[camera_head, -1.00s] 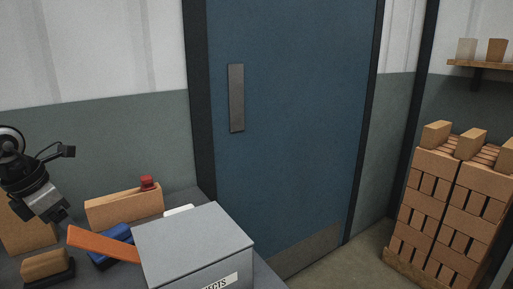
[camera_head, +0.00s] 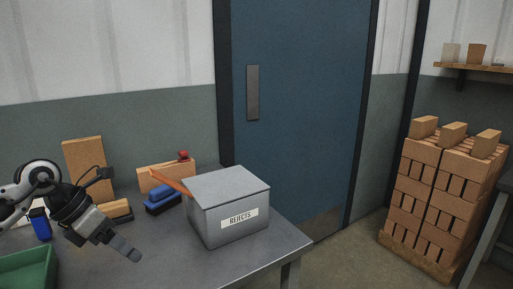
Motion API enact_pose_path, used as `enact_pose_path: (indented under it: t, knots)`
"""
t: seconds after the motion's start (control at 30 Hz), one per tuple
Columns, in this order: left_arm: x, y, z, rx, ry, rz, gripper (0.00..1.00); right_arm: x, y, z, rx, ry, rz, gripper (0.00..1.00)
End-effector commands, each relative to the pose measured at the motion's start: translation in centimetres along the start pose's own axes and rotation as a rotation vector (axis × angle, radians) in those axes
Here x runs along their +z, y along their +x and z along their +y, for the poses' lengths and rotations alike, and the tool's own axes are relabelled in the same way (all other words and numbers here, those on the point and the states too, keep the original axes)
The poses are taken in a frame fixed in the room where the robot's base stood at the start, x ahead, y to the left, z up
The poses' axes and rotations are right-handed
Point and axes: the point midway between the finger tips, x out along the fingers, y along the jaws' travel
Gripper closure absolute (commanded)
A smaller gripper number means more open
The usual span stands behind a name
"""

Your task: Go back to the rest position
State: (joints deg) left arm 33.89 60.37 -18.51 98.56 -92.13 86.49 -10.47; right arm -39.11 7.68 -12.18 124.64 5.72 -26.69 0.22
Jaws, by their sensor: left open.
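My left gripper (camera_head: 121,244) hangs over the grey table (camera_head: 165,262) at the left, pointing down and to the right. It is open, and nothing shows between its fingers. It is to the left of the grey box labelled REJECTS (camera_head: 229,207) and apart from it. My right gripper is not in view.
On the table are a green tray (camera_head: 28,268), a blue item (camera_head: 40,224), a blue brush-like thing (camera_head: 162,199), an orange strip (camera_head: 168,181) and bricks (camera_head: 84,164). A brick stack (camera_head: 440,195) stands right of the blue door (camera_head: 300,100). The front table area is bare.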

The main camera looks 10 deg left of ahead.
Motion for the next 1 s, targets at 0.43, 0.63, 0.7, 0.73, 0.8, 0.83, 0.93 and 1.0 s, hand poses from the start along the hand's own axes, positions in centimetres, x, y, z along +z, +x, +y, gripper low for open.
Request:
enact_pose_path:
  t: [0.43, 0.63, 0.7, 0.73, 0.8, 0.83, 0.93, 1.0]
  knots:
    - [5.3, 8.3, -18.0, -0.975, -0.752, -0.622, 0.3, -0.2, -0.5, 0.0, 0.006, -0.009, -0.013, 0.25]
    - [1.1, 11.9, -15.3, -1.218, -1.828, -0.831, 0.3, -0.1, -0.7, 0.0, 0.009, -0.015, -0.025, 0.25]
    - [-2.7, 14.6, -14.8, -1.189, -2.221, -0.823, 0.3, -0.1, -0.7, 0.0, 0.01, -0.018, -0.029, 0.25]
    - [-4.4, 15.7, -14.9, -1.165, -2.367, -0.809, 0.3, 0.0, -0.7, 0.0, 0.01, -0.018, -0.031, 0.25]
    - [-7.8, 17.8, -15.6, -1.094, -2.648, -0.759, 0.3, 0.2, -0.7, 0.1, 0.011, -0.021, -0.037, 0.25]
    - [-9.1, 18.5, -16.1, -1.063, -2.747, -0.734, 0.3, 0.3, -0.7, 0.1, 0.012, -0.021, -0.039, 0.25]
    - [-12.2, 20.2, -17.6, 0.931, 2.866, 0.629, 0.3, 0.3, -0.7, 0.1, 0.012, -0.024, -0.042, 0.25]
    - [-13.5, 20.8, -18.4, 0.849, 2.833, 0.565, 0.3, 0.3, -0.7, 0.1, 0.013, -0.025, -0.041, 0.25]
